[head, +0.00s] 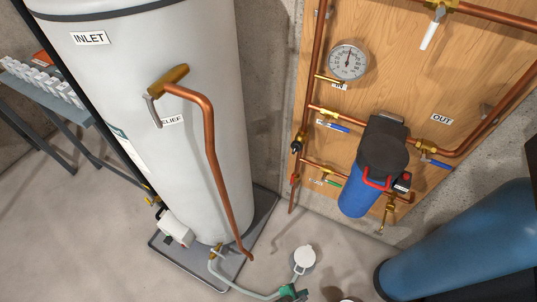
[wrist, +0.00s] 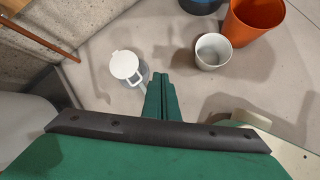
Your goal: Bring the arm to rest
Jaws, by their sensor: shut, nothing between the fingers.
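My gripper (wrist: 161,80) is green and shows in the wrist view, its two slim fingers together and empty. It hangs over the pale floor, with nothing seen touching it. A small green piece shows at the bottom edge of the head view; I cannot tell whether it is part of my gripper. The rest of my arm is not clearly visible in the head view.
A white-topped round item (wrist: 125,66) stands near the fingers. A white cup (wrist: 212,51) and orange bucket (wrist: 254,20) stand right. The head view shows the white heater tank (head: 150,110), its copper relief pipe (head: 212,150), a wooden panel (head: 400,70) and a blue tank (head: 465,250).

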